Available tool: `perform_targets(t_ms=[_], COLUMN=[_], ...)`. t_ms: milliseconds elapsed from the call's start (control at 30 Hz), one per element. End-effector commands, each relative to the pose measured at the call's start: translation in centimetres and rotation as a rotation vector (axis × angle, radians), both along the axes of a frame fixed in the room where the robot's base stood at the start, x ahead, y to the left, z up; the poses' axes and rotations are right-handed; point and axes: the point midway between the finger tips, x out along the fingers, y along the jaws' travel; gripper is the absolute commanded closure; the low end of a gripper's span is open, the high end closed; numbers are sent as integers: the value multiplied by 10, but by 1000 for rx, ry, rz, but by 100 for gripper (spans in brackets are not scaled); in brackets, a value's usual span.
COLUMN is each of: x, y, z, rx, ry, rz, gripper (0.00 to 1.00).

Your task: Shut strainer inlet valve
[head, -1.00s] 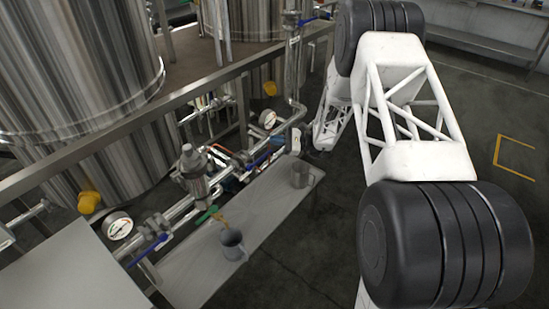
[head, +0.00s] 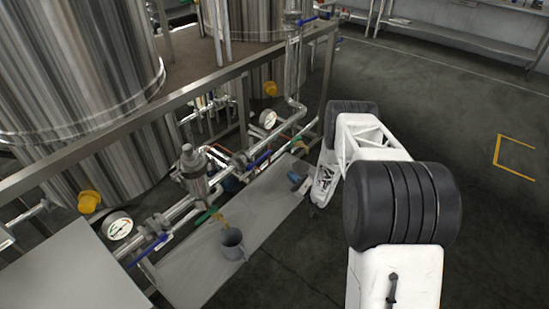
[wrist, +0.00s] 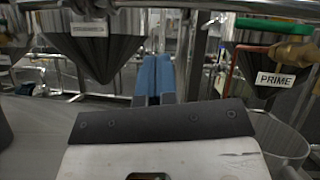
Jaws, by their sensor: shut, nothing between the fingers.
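Two blue lever handles show on the pipe run in the head view: a near one (head: 150,249) at lower left and a farther one (head: 259,160) right of the upright steel strainer-like body (head: 190,165). No readable label tells which is the strainer inlet valve. My gripper (head: 294,177) is low beside the far end of the bench, at the far grey cup, apart from both levers. In the wrist view its blue fingers (wrist: 155,76) are together and empty. A green-handled brass valve (wrist: 275,27) with a PRIME label is to their right.
The far grey cup (wrist: 287,143) is close to the right of my gripper. A near grey cup (head: 233,244) stands on the grey bench (head: 205,277). Pressure gauges (head: 119,228) and pipes line the tank frame. Open floor lies right of the bench.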

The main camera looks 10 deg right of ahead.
Motion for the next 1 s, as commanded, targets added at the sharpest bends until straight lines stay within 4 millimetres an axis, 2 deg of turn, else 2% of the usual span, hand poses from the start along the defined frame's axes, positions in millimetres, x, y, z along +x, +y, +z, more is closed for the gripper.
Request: perform_targets(t_ms=[100,233,667,1000], x=[-1,-2,0,10], y=[-3,-4,-2,12], z=[-10,-12,-9,1], rx=[13,15,15,15], ry=[0,0,-1,1], rz=[-18,-22,-20,-19], gripper=[100,100,100,100])
